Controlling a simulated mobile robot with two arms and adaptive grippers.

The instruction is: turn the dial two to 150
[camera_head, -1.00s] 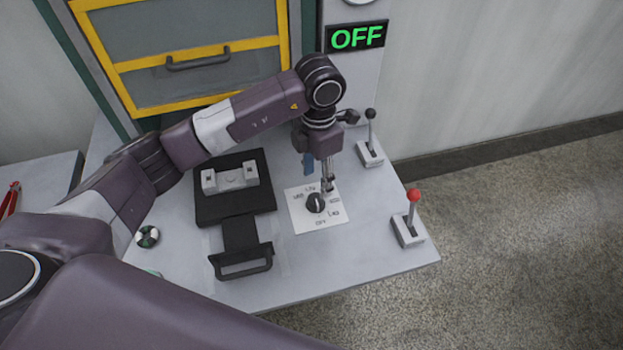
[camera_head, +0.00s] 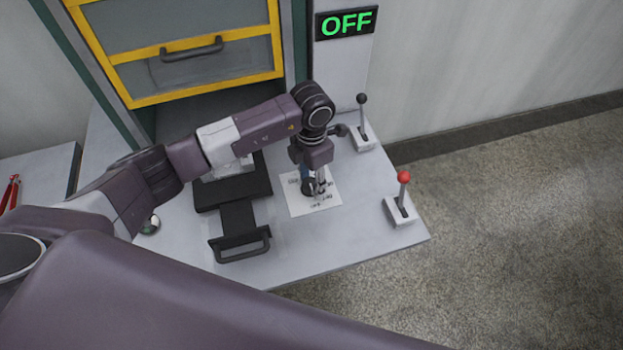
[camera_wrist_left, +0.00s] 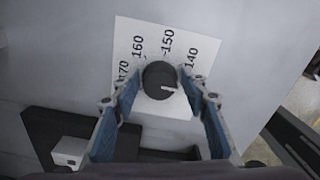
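The dial (camera_wrist_left: 159,80) is a round black knob on a white plate (camera_wrist_left: 151,35) printed with 170, 160, 150 and 140. Its white pointer mark faces right, below the 140, in the left wrist view. My left gripper (camera_wrist_left: 156,82) is open, with a blue-padded finger on each side of the dial. Gaps show between the pads and the knob; I cannot tell if either touches. In the head view my left gripper (camera_head: 316,186) reaches down over the plate and partly hides the dial (camera_head: 308,188). My right gripper is not in view.
A display (camera_head: 346,22) reads OFF. A red-knobbed lever (camera_head: 402,205) and a black-knobbed lever (camera_head: 363,130) stand right of the plate. A black fixture with a handle (camera_head: 240,245) lies to its left.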

